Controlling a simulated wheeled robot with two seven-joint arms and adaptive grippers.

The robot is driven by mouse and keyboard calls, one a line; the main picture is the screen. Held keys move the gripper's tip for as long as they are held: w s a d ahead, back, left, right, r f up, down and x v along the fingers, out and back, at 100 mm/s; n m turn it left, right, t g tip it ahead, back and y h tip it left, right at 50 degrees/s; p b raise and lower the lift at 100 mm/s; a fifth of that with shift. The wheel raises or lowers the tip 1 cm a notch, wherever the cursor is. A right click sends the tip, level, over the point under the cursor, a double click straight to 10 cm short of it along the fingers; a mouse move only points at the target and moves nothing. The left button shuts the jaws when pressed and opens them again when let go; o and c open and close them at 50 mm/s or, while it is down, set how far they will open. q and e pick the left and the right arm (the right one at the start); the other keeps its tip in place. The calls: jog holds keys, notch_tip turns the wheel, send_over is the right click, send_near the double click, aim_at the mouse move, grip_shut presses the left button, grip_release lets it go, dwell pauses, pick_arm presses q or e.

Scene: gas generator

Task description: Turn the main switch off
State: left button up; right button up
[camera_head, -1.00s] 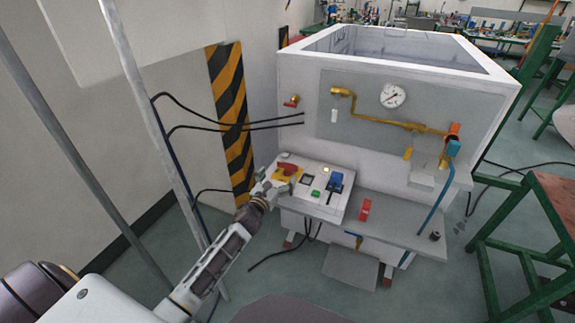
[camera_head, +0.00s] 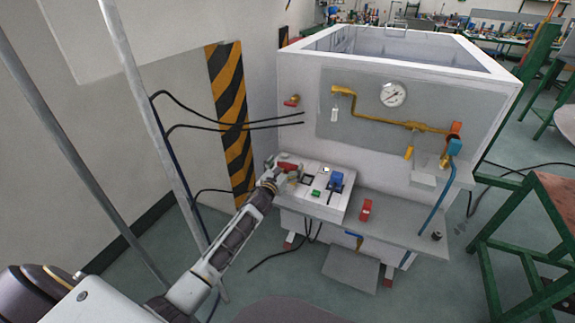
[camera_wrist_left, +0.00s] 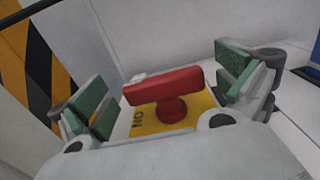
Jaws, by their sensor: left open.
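The main switch (camera_head: 288,166) is a red bar handle on a yellow plate, at the far left of the white control panel. It also shows in the left wrist view (camera_wrist_left: 163,86), with part of an "ON" marking on the yellow plate (camera_wrist_left: 146,119). My left gripper (camera_head: 283,174) is at the switch and hides much of the plate in the head view. In the left wrist view my left gripper (camera_wrist_left: 168,89) is open, its green-padded fingers on either side of the red handle, with gaps to it. My right gripper is not in view.
The control panel (camera_head: 342,211) also has a green button (camera_head: 315,193) and a blue switch (camera_head: 337,179). A red object (camera_head: 366,209) sits on the ledge to the right. A pressure gauge (camera_head: 393,94) is above. A metal pole (camera_head: 150,120) stands at left.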

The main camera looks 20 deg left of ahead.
pick_arm(q)
jog(key=shift+w, duration=0.7)
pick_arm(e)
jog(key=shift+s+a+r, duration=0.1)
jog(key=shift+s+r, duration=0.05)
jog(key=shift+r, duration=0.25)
pick_arm(q)
jog(key=shift+c, duration=0.4)
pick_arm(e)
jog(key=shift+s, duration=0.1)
pick_arm(q)
jog(key=c, duration=1.3)
jog(key=shift+c, duration=0.2)
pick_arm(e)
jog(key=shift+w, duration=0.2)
